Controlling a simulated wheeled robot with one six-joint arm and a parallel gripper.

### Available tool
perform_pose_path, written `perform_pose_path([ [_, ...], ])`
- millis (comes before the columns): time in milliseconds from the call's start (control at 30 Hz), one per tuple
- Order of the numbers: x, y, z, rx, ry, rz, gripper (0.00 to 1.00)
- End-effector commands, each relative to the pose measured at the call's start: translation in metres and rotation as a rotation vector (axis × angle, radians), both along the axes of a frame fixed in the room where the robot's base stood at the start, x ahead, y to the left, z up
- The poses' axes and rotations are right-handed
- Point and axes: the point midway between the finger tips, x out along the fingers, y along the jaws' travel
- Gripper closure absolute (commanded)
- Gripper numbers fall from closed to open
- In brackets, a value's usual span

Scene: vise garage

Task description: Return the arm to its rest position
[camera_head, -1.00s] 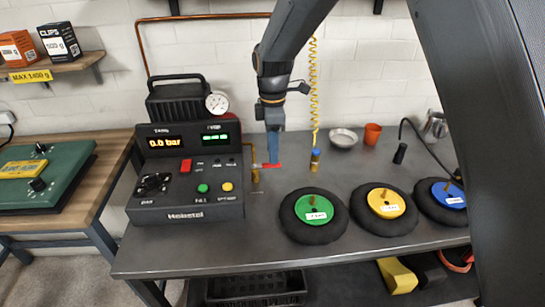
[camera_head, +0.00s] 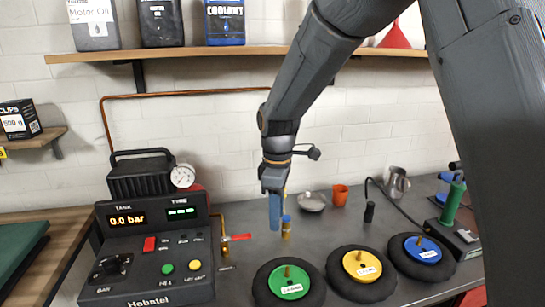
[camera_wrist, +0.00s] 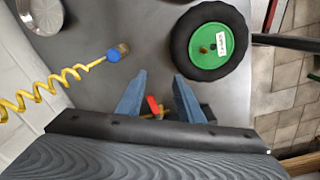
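My arm reaches down from the upper right in the head view. My gripper (camera_head: 275,212) hangs over the bench, right of and a little above the red valve handle (camera_head: 240,237) in the picture. In the wrist view my gripper (camera_wrist: 157,80) shows two blue fingers spread apart with nothing held between them. The red valve handle (camera_wrist: 153,105) shows between and below the fingers, apart from them. The pump station (camera_head: 150,260) stands left of my gripper, with a tank display of 0.0 bar.
Green (camera_head: 289,283), yellow (camera_head: 362,266) and blue (camera_head: 423,250) hubbed wheels lie along the front of the bench. A hose end with a blue cap (camera_head: 287,228) stands close to my gripper. A shelf (camera_head: 190,54) crosses the wall.

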Motion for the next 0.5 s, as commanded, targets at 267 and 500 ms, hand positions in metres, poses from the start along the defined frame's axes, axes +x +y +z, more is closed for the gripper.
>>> perform_pose_path([
  [267, -0.103, -0.156, -0.017, 0.020, -0.016, -0.871, 0.66],
  [500, -0.175, -0.209, -0.033, 0.036, -0.025, -1.325, 0.66],
])
